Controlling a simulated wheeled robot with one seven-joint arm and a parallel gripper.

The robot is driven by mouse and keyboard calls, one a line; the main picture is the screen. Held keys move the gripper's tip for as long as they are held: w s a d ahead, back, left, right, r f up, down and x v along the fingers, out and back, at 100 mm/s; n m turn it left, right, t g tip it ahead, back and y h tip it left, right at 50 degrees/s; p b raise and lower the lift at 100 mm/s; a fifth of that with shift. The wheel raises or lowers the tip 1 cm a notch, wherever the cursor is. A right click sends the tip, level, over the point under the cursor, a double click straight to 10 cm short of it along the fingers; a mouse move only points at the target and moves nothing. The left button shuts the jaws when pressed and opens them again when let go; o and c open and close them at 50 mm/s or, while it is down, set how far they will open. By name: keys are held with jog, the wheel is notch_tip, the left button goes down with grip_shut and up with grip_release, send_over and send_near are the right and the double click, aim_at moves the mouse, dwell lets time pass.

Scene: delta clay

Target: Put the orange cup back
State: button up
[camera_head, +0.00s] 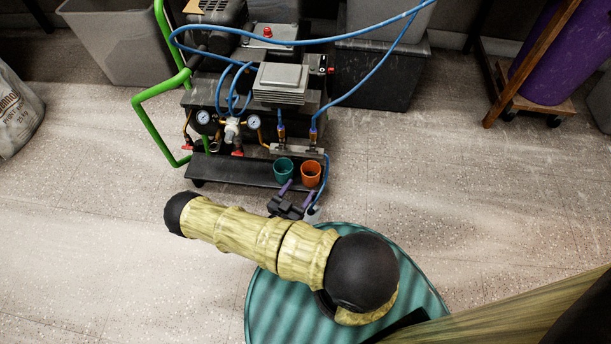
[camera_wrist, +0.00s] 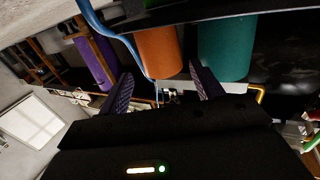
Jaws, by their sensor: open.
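The orange cup (camera_head: 311,174) stands on the black lower shelf of the compressor cart, just right of a teal cup (camera_head: 283,171). In the wrist view the orange cup (camera_wrist: 160,53) is near the top middle, with the teal cup (camera_wrist: 225,47) to its right. My gripper (camera_head: 297,196) is at the shelf's front edge, close in front of the cups. Its purple fingers (camera_wrist: 161,88) are spread apart with nothing visible between them. In the wrist view the orange cup appears beyond the gap between the fingertips; whether a finger touches it cannot be told.
A blue hose (camera_head: 326,172) hangs close to the right of the orange cup. Gauges (camera_head: 253,121) and brass valves sit above the shelf (camera_head: 230,174). A green cart handle (camera_head: 146,118) stands at left. The speckled floor (camera_head: 480,190) to the right is clear.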

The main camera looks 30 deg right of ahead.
jog(key=shift+p+v, duration=0.45)
jog(key=shift+v, duration=1.35)
jog(key=s+a+r+n+g+y, duration=0.1)
jog(key=r+y, duration=0.4)
jog(key=r, duration=0.7)
jog(key=s+a+r+n+g+y, duration=0.1)
jog(key=s+r+n+g+y, duration=0.2)
jog(key=r, duration=1)
jog(key=s+a+r+n+g+y, duration=0.1)
jog(key=r+n+g+y, duration=0.2)
jog(key=r+n+y, duration=0.4)
jog(key=v, duration=0.6)
jog(key=shift+w+a, duration=0.3)
jog(key=shift+r, duration=0.1)
